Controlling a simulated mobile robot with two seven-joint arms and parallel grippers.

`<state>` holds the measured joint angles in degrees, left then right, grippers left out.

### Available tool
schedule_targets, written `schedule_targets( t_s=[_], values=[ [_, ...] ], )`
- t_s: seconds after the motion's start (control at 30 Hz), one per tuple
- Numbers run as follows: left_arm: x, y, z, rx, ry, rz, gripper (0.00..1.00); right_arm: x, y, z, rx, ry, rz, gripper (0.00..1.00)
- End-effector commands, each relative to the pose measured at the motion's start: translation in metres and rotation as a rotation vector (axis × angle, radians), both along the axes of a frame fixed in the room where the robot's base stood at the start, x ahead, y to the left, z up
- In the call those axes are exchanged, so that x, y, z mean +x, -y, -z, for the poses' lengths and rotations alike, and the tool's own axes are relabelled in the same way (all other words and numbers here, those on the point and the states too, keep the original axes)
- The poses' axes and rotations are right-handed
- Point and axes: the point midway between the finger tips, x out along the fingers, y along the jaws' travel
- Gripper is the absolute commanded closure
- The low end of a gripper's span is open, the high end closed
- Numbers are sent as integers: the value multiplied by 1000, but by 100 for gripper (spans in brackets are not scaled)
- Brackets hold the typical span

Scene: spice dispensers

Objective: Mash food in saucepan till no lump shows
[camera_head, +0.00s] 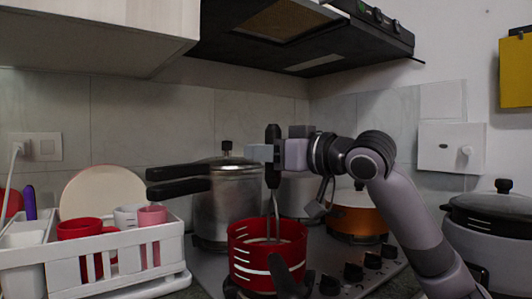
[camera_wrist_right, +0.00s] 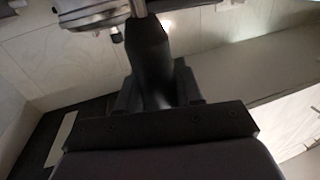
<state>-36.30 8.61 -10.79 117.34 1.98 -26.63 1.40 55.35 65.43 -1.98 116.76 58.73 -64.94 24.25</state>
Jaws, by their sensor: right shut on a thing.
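A red saucepan (camera_head: 262,256) with light stripes stands at the front of the stove, its black handle (camera_head: 281,274) toward me. My right gripper (camera_head: 273,155) is above it, shut on the black handle of a masher (camera_head: 273,181). The masher is upright, and its metal shaft goes down into the saucepan. In the right wrist view the masher's dark handle (camera_wrist_right: 150,60) runs between the fingers. The masher's lower end and the food are hidden by the saucepan's wall. My left gripper does not show.
A pressure cooker (camera_head: 228,200) with long black handles stands behind the saucepan. An orange pot (camera_head: 356,216) is to the right. A white dish rack (camera_head: 105,262) with cups stands at left. A range hood (camera_head: 300,35) hangs above. A large lidded pot (camera_head: 490,230) is far right.

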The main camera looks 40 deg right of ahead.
Motion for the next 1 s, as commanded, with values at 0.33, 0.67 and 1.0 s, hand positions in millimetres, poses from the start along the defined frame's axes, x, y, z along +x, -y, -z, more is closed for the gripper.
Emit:
schedule_targets(
  t_s=[0.33,0.67,1.0],
  values=[
    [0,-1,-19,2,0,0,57,21,16,-9,0,3,0,100],
    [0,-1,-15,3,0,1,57,21,15,-4,0,3,0,100],
    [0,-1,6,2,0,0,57,21,15,20,0,2,0,100]
  ],
)
